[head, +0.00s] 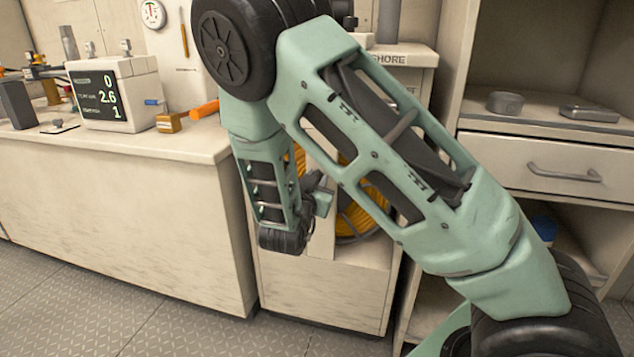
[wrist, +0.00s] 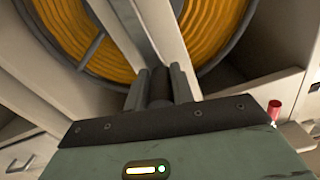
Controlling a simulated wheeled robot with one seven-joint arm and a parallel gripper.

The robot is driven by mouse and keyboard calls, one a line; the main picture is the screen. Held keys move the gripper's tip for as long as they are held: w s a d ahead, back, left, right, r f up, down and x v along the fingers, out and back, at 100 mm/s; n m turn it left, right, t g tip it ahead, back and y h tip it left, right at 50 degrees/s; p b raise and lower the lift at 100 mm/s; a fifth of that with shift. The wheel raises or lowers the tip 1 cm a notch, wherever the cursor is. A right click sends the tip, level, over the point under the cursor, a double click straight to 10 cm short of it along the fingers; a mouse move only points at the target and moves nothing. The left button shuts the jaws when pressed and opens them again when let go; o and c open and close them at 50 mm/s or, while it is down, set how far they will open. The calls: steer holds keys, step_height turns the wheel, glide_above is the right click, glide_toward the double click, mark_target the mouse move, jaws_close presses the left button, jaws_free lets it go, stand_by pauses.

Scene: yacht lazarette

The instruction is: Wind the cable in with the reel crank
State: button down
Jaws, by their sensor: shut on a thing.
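The reel of orange cable (head: 361,214) sits in a pale cabinet under the counter labelled "SHORE", partly hidden behind my arm. In the wrist view the wound orange cable (wrist: 215,32) fills the top, inside a grey rim, with a pale upright in front of it. My gripper (wrist: 161,84) is shut on a dark, round crank handle (wrist: 160,90), which shows between the two fingers. In the head view my gripper (head: 322,193) is in front of the reel. The rest of the crank is hard to make out.
A drawer (head: 545,168) and open shelves are at the right. A small red piece (wrist: 274,110) is right of my gripper. The floor at left is clear.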

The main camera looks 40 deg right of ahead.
steer(key=c, duration=1.2)
jaws_free()
steer(key=shift+c, duration=0.2)
steer(key=p+v, duration=0.3)
steer(key=v, duration=1.4)
steer(key=shift+s, duration=0.2)
steer(key=shift+a+f, duration=0.1)
steer(key=shift+a, duration=0.05)
